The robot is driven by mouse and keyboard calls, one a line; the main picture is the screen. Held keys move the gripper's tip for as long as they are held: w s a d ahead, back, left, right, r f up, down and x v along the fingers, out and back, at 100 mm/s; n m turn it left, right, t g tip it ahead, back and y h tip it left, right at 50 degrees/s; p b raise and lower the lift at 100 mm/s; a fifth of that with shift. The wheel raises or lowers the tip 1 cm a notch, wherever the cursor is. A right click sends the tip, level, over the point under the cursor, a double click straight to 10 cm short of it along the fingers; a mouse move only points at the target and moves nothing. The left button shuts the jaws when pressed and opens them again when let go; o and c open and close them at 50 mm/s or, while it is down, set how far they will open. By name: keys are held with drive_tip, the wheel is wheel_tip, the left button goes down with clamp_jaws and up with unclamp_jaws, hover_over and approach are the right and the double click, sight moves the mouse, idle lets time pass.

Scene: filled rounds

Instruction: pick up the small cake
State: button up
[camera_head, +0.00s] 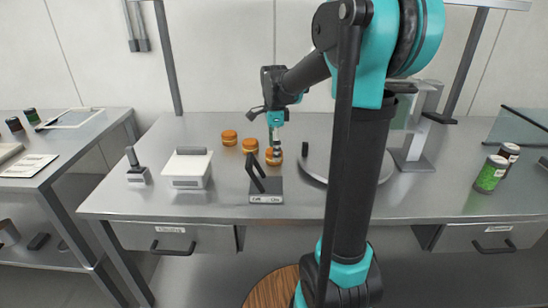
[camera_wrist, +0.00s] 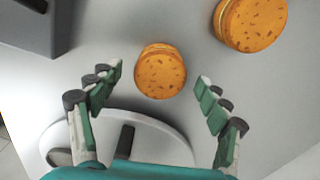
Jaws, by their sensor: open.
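Three round orange-brown cakes with dark flecks sit on the steel table: a left cake (camera_head: 229,138), a middle cake (camera_head: 250,146) and a right cake (camera_head: 273,160). My gripper (camera_head: 274,148) points down above the right cake in the head view and partly covers it. In the wrist view, my open gripper (camera_wrist: 160,75) has a cake (camera_wrist: 161,72) between its fingertips, with a gap on both sides. A second cake (camera_wrist: 250,22) lies outside the fingers at the upper right and looks larger. The third cake is not in the wrist view.
A dark labelled stand (camera_head: 266,188) is close in front of the right cake. A round plate-like disc (camera_head: 315,168) lies to its right. A white box (camera_head: 188,168) is at left; green cans (camera_head: 490,174) stand far right. The table behind the cakes is clear.

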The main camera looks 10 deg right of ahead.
drive_tip(key=shift+f, duration=0.95)
drive_tip(key=c, duration=0.9)
drive_tip(key=shift+o, duration=0.2)
drive_tip(key=shift+r, duration=0.1)
